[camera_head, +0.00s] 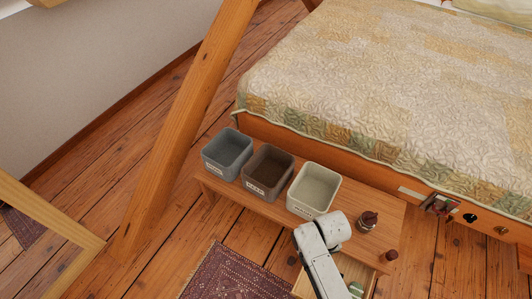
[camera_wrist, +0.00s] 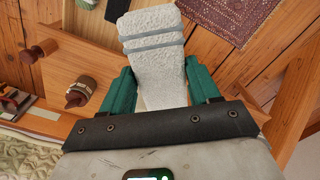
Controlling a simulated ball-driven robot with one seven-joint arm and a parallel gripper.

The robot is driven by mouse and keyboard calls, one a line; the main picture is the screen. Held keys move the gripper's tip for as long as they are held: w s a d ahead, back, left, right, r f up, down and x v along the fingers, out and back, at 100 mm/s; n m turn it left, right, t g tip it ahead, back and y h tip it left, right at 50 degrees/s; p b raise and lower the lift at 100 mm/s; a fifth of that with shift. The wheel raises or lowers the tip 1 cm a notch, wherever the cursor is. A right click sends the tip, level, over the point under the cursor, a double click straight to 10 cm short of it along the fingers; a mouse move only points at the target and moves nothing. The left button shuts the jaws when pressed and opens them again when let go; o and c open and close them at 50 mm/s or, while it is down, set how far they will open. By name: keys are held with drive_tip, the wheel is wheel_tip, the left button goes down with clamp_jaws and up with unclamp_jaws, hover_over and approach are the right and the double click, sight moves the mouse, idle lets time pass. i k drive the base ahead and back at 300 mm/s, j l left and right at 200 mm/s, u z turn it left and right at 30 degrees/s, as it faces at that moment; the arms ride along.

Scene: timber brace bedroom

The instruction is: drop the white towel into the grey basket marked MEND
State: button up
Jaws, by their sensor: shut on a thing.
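The white towel (camera_wrist: 152,60), with grey stripes across it, is between the teal fingers of my gripper (camera_wrist: 163,88) in the wrist view. My gripper is shut on it. The grey basket (camera_head: 214,169) stands at the left end of the wooden bench in the head view and looks empty. It has a pale label on its front, too small to read. My arm is over the right part of the bench, well right of the grey basket. In the head view my arm hides most of the gripper and the towel.
A brown basket (camera_head: 250,184) and a cream basket (camera_head: 302,207) stand on the bench (camera_head: 385,222) between the grey basket and my arm. A small brown-topped jar (camera_head: 367,221) is to the right. An open drawer (camera_head: 304,287) is below. A slanted timber (camera_head: 178,125) rises left of the baskets.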

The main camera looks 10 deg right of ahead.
sight(228, 154)
drive_tip(key=i+j, duration=0.15)
drive_tip(key=j, duration=0.35)
drive_tip(key=i+j+z, duration=0.15)
drive_tip(key=j, duration=0.35)
drive_tip(key=i+j, duration=0.1)
drive_tip(key=j, duration=0.4)
drive_tip(key=i+j+z, duration=0.15)
drive_tip(key=j, duration=0.35)
drive_tip(key=i+j+z, duration=0.15)
drive_tip(key=i+j, duration=0.3)
drive_tip(key=i, duration=0.2)
drive_tip(key=i+j+z, duration=0.15)
drive_tip(key=i+j, duration=0.35)
drive_tip(key=i, duration=0.15)
